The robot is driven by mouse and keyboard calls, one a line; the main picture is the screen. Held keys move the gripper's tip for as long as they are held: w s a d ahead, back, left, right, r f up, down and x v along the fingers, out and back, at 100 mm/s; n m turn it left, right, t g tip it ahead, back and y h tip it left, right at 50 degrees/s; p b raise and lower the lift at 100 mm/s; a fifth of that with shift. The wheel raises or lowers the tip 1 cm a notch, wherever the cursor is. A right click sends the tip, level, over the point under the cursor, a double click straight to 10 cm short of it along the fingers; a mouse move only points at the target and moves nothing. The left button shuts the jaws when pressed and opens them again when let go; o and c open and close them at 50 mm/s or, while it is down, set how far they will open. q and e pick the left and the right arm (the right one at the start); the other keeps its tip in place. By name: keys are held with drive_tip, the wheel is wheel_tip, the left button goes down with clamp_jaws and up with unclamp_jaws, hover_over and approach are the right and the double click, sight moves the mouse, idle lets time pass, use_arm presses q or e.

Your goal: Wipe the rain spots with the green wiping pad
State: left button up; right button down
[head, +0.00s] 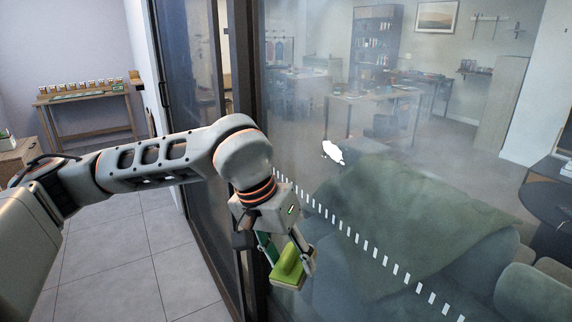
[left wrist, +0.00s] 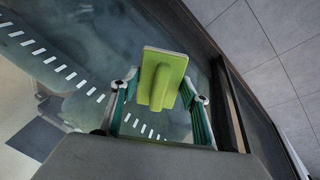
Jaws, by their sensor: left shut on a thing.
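My left gripper (head: 285,262) is shut on the green wiping pad (head: 289,268) in front of the glass, low and near the dark door frame. In the left wrist view the green pad (left wrist: 161,80), with its raised grip block, sits between the two fingers (left wrist: 160,100). I cannot tell whether the pad touches the glass. A white patch (head: 333,152) shows on the glass to the upper right of the gripper. The glass pane (head: 300,130) looks hazy; separate rain spots are hard to make out. My right gripper is not in view.
A dark vertical door frame (head: 245,70) stands just left of the pane. A dashed white strip (head: 365,246) runs diagonally across the glass. Behind it are a sofa (head: 400,215) and tables. A wooden side table (head: 85,115) stands far left; the tiled floor (head: 125,240) is clear.

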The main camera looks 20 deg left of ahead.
use_arm(q)
drive_tip(key=w+d+h, duration=0.1)
drive_tip(key=w+d+r+t+h+b, duration=0.1)
drive_tip(key=w+d+r+t+h, duration=0.1)
drive_tip(key=w, duration=0.1)
drive_tip(key=shift+d, duration=0.25)
drive_tip(key=w+a+r+n+t+h+b, duration=0.3)
drive_tip(key=w+a+r+t+h+b, duration=0.15)
drive_tip(key=w+a+r+t, duration=0.65)
drive_tip(key=shift+g+h, duration=0.35)
drive_tip(key=shift+g, duration=0.15)
drive_tip(key=shift+s+d+r+p+x, duration=0.1)
drive_tip(key=shift+r+p+x, duration=0.15)
drive_tip(key=shift+x, duration=0.65)
drive_tip(key=shift+s+d+r+p+x, duration=0.1)
drive_tip(key=shift+p+x, duration=0.2)
drive_tip(key=shift+x, duration=0.65)
drive_tip(key=shift+s+d+r+p+x, duration=0.1)
drive_tip(key=shift+r+p+x, duration=0.15)
drive_tip(key=shift+x, duration=0.65)
drive_tip(key=shift+w, duration=0.15)
drive_tip(key=shift+w+d, duration=0.1)
drive_tip(key=shift+w, duration=0.05)
